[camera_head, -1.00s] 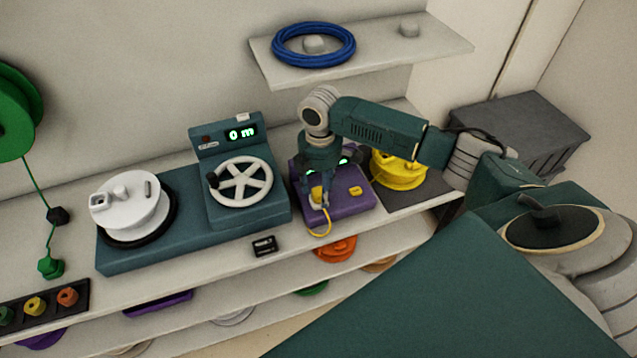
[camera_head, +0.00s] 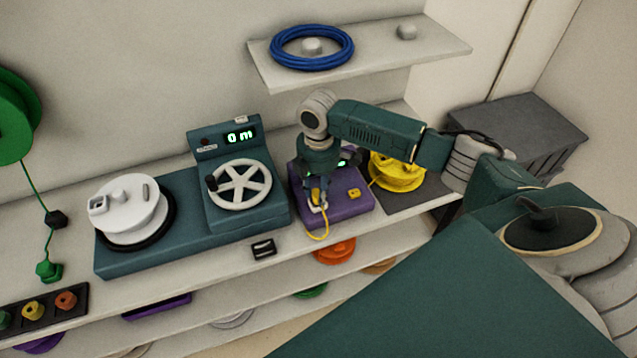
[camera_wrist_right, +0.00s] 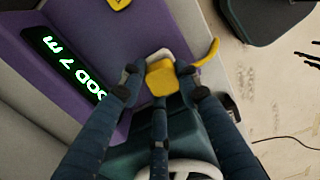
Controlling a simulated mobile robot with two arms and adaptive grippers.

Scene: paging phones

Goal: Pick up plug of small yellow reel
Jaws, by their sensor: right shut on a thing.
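The small yellow reel (camera_head: 400,175) sits on a dark mat at the right end of the counter. A yellow plug (camera_wrist_right: 160,78) is at the near edge of the purple tester (camera_head: 340,207), with a pale piece behind it. A yellow cord (camera_head: 319,236) curves out over the counter edge. My right gripper (camera_head: 318,204) points down over the tester's near left part. In the wrist view its fingers (camera_wrist_right: 162,84) are shut on this plug. In the head view the fingers hide most of the plug. My left gripper is not in view.
Another yellow piece (camera_head: 353,192) is on the tester. The teal winder (camera_head: 180,230) with a white crank wheel (camera_head: 240,185) stands to the left. A small black item (camera_head: 263,249) lies near the front edge. A shelf (camera_head: 430,45) with a blue coil (camera_head: 313,46) hangs above.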

